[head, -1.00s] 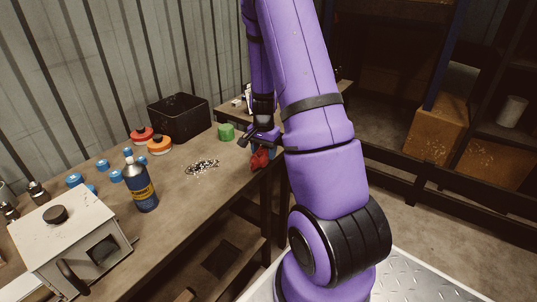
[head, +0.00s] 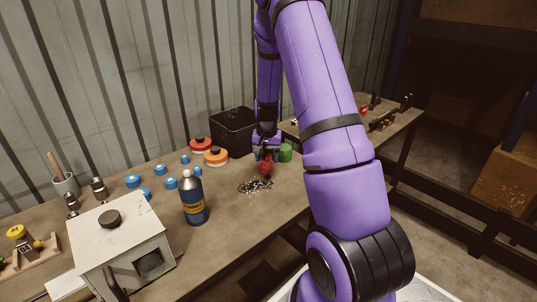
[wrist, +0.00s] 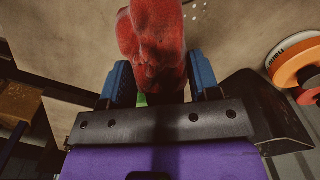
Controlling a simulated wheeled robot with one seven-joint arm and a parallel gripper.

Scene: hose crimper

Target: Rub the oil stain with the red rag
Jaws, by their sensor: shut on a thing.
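The red rag (head: 266,170) is bunched up in my gripper (head: 267,157), which is shut on it above the workbench. In the wrist view the rag (wrist: 152,45) hangs between the two blue fingers of my gripper (wrist: 155,85). A dark patch with pale specks (head: 252,187) lies on the bench just below and left of the rag; I cannot tell if it is the oil stain or loose shavings. The rag is right at its far edge; whether it touches the bench is unclear. A few pale specks show at the top of the wrist view.
A blue bottle (head: 194,199) stands left of the patch. Orange (head: 215,156) and red (head: 200,145) rolls, a black bin (head: 234,132) and a green cylinder (head: 285,153) stand nearby. A white box machine (head: 120,243) is front left.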

